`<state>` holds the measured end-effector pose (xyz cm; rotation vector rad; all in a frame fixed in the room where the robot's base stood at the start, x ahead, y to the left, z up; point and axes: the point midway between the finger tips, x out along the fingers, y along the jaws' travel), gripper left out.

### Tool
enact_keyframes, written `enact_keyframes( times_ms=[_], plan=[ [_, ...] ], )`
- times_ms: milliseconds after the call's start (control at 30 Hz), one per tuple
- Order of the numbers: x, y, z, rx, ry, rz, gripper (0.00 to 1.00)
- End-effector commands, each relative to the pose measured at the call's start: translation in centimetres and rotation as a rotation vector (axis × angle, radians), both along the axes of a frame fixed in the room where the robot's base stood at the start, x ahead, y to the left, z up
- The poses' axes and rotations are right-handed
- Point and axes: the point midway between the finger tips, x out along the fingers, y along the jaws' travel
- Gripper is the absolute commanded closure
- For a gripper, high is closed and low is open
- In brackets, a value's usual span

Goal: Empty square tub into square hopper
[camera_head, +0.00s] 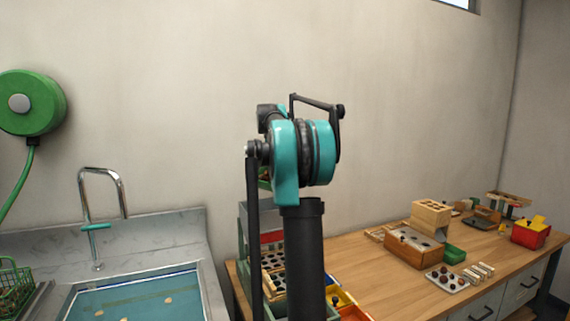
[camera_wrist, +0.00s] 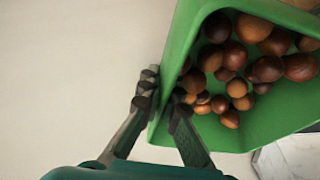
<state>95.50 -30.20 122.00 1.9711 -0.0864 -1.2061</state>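A green tub (camera_wrist: 250,128) with several brown chestnuts in it fills the upper right of the wrist view. It looks tilted there, with the chestnuts gathered toward the upper side. My gripper (camera_wrist: 165,90) is closed on its left wall, one finger outside and one inside. In the head view my arm hides the gripper and nearly all of the tub; only a small green piece (camera_head: 264,173) shows beside the arm. I cannot clearly make out a square hopper; a grey-green stand with a red panel (camera_head: 271,238) is partly hidden behind my arm.
A wooden bench (camera_head: 370,280) runs along the wall at right. It bears a wooden box (camera_head: 412,250), a tray of dark round pieces (camera_head: 446,281) and a red bin (camera_head: 530,236). A sink (camera_head: 140,298) with a tap (camera_head: 122,190) and a green hose reel (camera_head: 45,105) are at left.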

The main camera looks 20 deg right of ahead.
Motion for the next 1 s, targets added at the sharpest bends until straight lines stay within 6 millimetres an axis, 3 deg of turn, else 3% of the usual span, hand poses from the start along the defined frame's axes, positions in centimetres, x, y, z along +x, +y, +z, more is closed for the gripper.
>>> enact_keyframes(
  times_ms=[267, 1000],
  plan=[
    [-0.7, 1.7, 1.9, -0.212, -0.104, 0.005, 1.00],
    [-3.7, 7.8, 2.5, -0.707, -0.345, 0.003, 1.00]
  ],
)
